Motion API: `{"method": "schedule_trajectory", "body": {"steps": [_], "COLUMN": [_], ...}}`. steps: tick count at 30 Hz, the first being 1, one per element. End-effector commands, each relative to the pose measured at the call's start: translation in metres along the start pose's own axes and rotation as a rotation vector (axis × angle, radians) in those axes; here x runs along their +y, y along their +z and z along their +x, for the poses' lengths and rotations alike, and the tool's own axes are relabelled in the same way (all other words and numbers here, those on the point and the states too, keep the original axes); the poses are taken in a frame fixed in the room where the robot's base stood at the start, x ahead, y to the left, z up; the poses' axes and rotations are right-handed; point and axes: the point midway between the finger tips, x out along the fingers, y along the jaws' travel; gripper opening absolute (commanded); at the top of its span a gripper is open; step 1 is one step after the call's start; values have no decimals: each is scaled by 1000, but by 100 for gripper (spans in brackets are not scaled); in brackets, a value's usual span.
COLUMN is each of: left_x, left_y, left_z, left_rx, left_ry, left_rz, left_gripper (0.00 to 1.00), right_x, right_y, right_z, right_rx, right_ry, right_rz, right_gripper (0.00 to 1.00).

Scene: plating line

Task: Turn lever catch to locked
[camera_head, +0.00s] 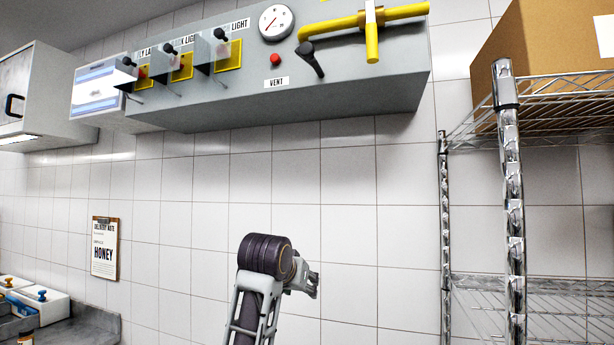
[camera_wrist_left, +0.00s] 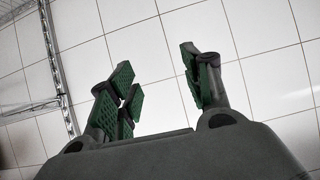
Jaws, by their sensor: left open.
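A grey wall panel (camera_head: 300,107) hangs on the tiles at the top of the head view. A black-handled lever (camera_head: 313,60) sits on it beside the VENT label, tilted down to the right. I cannot tell which fitting is the lever catch, nor read a locked mark. My left gripper (camera_head: 307,283) is well below the panel, in front of the wall, touching nothing. In the left wrist view its green-padded fingers (camera_wrist_left: 158,78) stand wide apart with only tiles between them. My right gripper is not in view.
The panel also bears a gauge (camera_head: 276,22), a red button (camera_head: 275,58), yellow pipework (camera_head: 409,11) and several covered switches (camera_head: 228,55). A wire shelf (camera_head: 512,200) with a cardboard box (camera_head: 540,50) stands right. A HONEY clipboard (camera_head: 105,248) hangs left. The wall below the panel is clear.

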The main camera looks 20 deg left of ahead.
Motion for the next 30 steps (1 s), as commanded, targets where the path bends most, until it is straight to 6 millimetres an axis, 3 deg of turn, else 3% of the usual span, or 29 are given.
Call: {"method": "schedule_trajectory", "body": {"steps": [12,30], "left_x": [6,17], "left_y": [-90,-194], "left_z": [-66,-187], "left_rx": [107,256], "left_ry": [6,16], "left_rz": [-12,-19], "left_gripper": [49,49], "right_x": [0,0], "right_y": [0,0], "right_z": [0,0], "right_rx": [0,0], "right_ry": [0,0], "right_rz": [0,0], "right_gripper": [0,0]}}
